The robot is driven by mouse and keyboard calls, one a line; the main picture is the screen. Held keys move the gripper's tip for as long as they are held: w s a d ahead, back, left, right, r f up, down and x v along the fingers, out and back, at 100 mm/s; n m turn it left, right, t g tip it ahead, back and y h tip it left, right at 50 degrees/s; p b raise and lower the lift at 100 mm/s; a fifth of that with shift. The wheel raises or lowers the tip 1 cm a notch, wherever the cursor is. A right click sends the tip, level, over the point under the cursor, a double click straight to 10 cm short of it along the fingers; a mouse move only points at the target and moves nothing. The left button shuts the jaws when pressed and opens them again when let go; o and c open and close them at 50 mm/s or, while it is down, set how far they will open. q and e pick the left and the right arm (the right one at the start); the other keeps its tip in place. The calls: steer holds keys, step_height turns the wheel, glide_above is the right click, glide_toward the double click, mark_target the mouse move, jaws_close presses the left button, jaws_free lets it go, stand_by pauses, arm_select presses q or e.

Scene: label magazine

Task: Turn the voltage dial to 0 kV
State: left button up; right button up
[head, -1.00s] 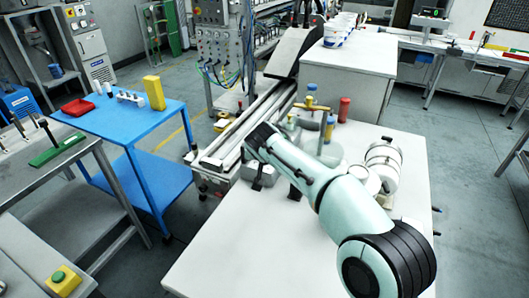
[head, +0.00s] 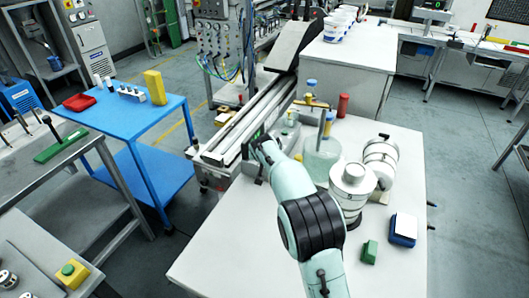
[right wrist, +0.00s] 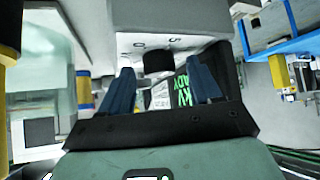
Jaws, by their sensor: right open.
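The voltage dial is a black knob (right wrist: 158,62) on a light grey box (right wrist: 170,18) in the right wrist view. Marks that look like 0 and 5 show on the box near it. A display with green lettering (right wrist: 184,90), partly legible as "kV" and "READY", lies behind my right finger. My right gripper (right wrist: 163,82) is open, with its two dark blue fingers either side of the knob. I cannot tell whether they touch it. In the head view my right gripper (head: 261,152) is at the left of the white table, and the arm hides the dial. My left gripper is not in view.
A glass flask (head: 321,158) and white lidded canisters (head: 352,188) stand right of my arm. A green block (head: 369,252) and a blue-and-white block (head: 403,229) lie at the front right. A metal rail (head: 250,122) runs behind. The table's front left is clear.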

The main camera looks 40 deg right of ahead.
steer(key=c, duration=1)
steer(key=shift+d+n, duration=0.1)
steer(key=shift+n, duration=0.2)
steer(key=shift+s+d+n+t+y+p, duration=0.15)
steer(key=shift+n+t+y, duration=0.1)
steer(key=shift+n+y, duration=0.15)
steer(key=shift+d+n+t+y+p, duration=0.15)
steer(key=shift+n+t+y, duration=0.1)
steer(key=shift+n+y, duration=0.65)
steer(key=shift+n, duration=0.2)
steer(key=shift+d+f+n+t+y, duration=0.1)
steer(key=shift+n+t+y, duration=0.3)
steer(key=shift+n+y, duration=0.15)
steer(key=shift+n+y+b, duration=0.85)
steer(key=shift+n+y, duration=0.1)
steer(key=shift+n, duration=0.5)
